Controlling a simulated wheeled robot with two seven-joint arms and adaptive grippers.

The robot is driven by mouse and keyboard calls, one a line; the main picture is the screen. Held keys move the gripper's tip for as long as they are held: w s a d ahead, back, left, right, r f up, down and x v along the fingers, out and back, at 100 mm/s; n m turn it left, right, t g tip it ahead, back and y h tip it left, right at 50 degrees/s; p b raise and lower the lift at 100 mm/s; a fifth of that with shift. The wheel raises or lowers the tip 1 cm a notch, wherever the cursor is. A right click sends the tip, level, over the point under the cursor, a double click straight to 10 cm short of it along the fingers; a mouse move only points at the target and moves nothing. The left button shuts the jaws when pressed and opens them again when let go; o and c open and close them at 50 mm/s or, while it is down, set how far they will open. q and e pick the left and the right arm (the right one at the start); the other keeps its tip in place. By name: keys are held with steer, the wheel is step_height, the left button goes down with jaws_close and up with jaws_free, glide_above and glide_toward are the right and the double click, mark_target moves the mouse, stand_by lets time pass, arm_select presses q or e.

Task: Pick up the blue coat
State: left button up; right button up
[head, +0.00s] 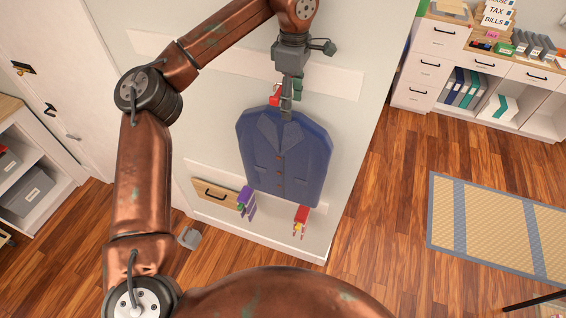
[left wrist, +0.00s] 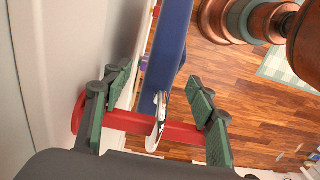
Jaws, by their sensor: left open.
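The blue coat (head: 270,165), with lapels and brown buttons, hangs flat against the white wall panel below my left gripper. My left gripper (head: 287,104) points down at the coat's collar, with its fingers overlapping the coat's top edge in the head view. In the left wrist view the open left gripper (left wrist: 158,100) has its green-padded fingers on either side of a red peg (left wrist: 130,122) and a shiny hanger hook (left wrist: 158,125). The coat (left wrist: 170,45) shows edge-on beyond the hook. I cannot tell whether the fingers touch anything. My right gripper is out of view.
White shelves (head: 425,75) stand at the upper right, and a woven rug (head: 500,222) lies on the open wooden floor.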

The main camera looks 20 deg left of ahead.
mark_target(294, 114)
arm_select(q)
steer(key=f, duration=0.1)
steer(key=f+p, duration=0.1)
steer(key=f, duration=0.2)
steer(key=shift+s+d+f, duration=0.15)
steer(key=shift+d+f, duration=0.05)
steer(key=shift+d, duration=0.15)
steer(key=shift+f, duration=0.35)
steer(key=shift+c, duration=0.2)
steer(key=shift+r, duration=0.1)
jaws_close()
